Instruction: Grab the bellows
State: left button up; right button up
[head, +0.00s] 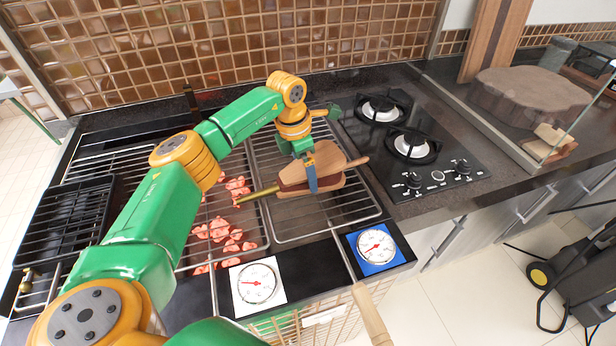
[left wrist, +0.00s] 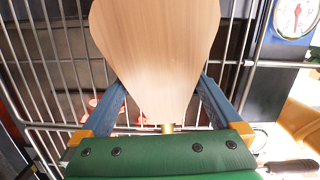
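The bellows (head: 318,170), with pear-shaped wooden boards, a dark red middle and a brass nozzle pointing left, lies on the right-hand grill grate. My left gripper (head: 312,178) is above it, with its blue fingers reaching down around it. In the left wrist view the pale wooden board of the bellows (left wrist: 158,55) fills the space between the spread fingers of my left gripper (left wrist: 161,92), near its narrow end. The fingers stand at either edge; I cannot tell whether they press on it. My right gripper is not in view.
Red glowing coals (head: 228,232) lie under the middle grate, left of the bellows. Two gauges, white (head: 257,285) and blue (head: 377,247), sit at the front. A wooden handle (head: 372,316) sticks up in front. A cooktop (head: 410,150) lies to the right.

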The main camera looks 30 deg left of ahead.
pick_arm(q)
jog(key=shift+s, duration=0.1)
jog(key=c, duration=0.7)
grip_shut()
jog(key=shift+r+b, duration=0.45)
jog(key=shift+b, duration=0.05)
jog(key=shift+r+b, duration=0.65)
jog(key=shift+r, duration=0.15)
jog(key=d+r, duration=0.5)
jog(key=r, duration=0.2)
jog(key=shift+w+d+b, duration=0.35)
jog(key=shift+d+b, duration=0.05)
jog(key=d+r+p, duration=0.1)
jog(key=d+r, duration=0.2)
jog(key=d, duration=0.5)
jog(key=shift+w+d+r, duration=0.2)
jog(key=shift+w+r, duration=0.05)
jog(key=shift+r, duration=0.1)
